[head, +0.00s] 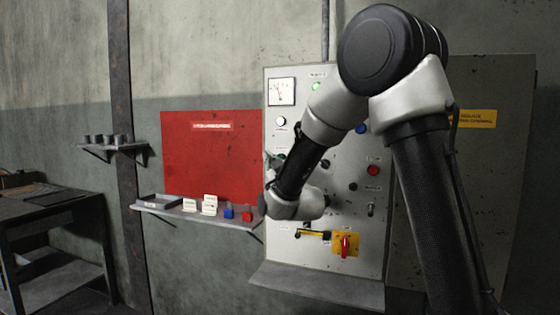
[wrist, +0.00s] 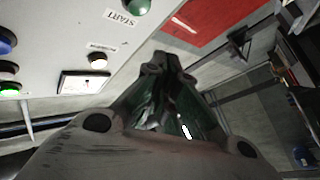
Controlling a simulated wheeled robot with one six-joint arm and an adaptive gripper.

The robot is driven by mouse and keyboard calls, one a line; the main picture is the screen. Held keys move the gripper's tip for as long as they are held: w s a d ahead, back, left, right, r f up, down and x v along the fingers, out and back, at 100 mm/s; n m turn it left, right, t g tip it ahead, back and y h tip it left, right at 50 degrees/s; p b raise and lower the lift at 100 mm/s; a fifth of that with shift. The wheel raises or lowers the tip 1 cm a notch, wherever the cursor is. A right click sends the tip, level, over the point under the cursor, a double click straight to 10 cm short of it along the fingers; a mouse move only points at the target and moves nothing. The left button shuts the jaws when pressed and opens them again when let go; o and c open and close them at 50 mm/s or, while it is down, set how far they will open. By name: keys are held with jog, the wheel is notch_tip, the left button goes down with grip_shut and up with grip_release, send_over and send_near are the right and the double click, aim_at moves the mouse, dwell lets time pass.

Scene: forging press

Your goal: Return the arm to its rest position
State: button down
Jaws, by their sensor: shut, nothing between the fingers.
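My arm rises at the right of the head view, bends over at the top and reaches down-left in front of the grey control panel (head: 341,262). A green button (wrist: 137,5) with a START label and a white button (wrist: 98,60) lie to the left of the fingers. I cannot tell the exact gap between the fingertips and the panel.
A shelf (head: 230,219) with white tags, a blue block (head: 229,212) and a red block (head: 247,216) stands below a red board (head: 200,150). A yellow-backed red switch (head: 345,246) sits low on the panel. A dark bench (head: 45,200) is far left.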

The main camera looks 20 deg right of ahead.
notch_tip(320, 180, down, 14)
jog(key=a+r+m+g, duration=0.1)
jog(key=a+g, duration=0.1)
jog(key=g, duration=0.5)
jog(key=s+d+f+m+g, duration=0.1)
jog(key=s+d+f+g, duration=0.1)
jog(key=s+f+g, duration=0.5)
jog(key=s+d+r+m+g+h, duration=0.1)
jog(key=s+d, duration=0.4)
jog(key=s, duration=0.6)
jog(key=s+d+r+m+g, duration=0.1)
jog(key=s+d+r, duration=0.3)
jog(key=s, duration=0.8)
jog(key=s+d+r+m+h, duration=0.1)
jog(key=s+d, duration=0.5)
jog(key=s, duration=0.6)
jog(key=shift+d+r+m+g+h, duration=0.3)
jog(key=shift+d+r+m+g, duration=0.1)
jog(key=shift+r+m, duration=0.55)
jog(key=shift+f, duration=0.1)
